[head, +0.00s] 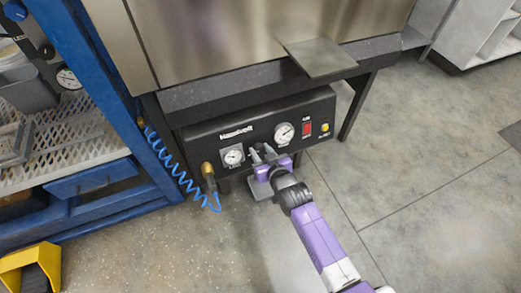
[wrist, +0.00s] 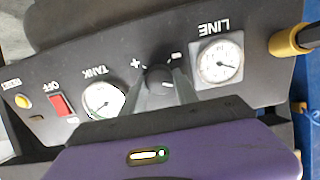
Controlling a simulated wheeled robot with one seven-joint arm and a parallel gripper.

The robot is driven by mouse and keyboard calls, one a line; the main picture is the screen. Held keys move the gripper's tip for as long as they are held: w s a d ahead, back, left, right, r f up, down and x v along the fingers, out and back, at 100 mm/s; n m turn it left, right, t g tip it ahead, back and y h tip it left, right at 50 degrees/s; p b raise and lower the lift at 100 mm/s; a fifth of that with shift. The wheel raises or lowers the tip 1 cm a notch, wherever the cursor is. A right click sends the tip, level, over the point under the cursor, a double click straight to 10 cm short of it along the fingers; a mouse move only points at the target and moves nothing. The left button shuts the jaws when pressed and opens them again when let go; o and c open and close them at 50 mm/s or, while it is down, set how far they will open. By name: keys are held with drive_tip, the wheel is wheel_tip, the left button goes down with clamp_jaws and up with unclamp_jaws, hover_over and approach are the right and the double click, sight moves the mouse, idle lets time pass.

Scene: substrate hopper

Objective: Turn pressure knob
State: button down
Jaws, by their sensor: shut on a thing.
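The pressure knob (wrist: 159,80) is a round black knob between plus and minus marks on the black control panel (head: 205,141). In the wrist view, the fingers of my gripper (wrist: 159,92) are on either side of the knob and shut on it. In the head view, my gripper (head: 263,155) reaches the panel front between the two gauges and hides the knob. The TANK gauge (wrist: 103,101) and the LINE gauge (wrist: 220,62) flank the knob; they also show in the head view as the right gauge (head: 284,133) and the left gauge (head: 233,156).
A red switch (wrist: 62,105) and a yellow button (wrist: 23,101) sit beyond the TANK gauge. A brass fitting (head: 208,170) with a coiled blue hose (head: 175,170) is at the panel's left. A blue rack (head: 98,85) stands left; a metal plate (head: 318,57) juts out above. Floor at right is clear.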

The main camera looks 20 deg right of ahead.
drive_tip(key=m, duration=0.3)
drive_tip(key=shift+d+m+p, duration=0.1)
drive_tip(key=shift+m+p, duration=0.2)
drive_tip(key=shift+p, duration=0.1)
drive_tip(key=m, duration=0.4)
drive_tip(key=shift+s+f+y, duration=0.1)
drive_tip(key=shift+y, duration=0.3)
drive_tip(key=m, duration=0.4)
drive_tip(key=shift+m, duration=0.4)
drive_tip(key=shift+d+f+m+t, duration=0.15)
drive_tip(key=shift+m+t, duration=0.15)
drive_tip(key=shift+m, duration=1.9)
drive_tip(key=c, duration=0.9)
unclamp_jaws()
drive_tip(key=shift+c, duration=0.2)
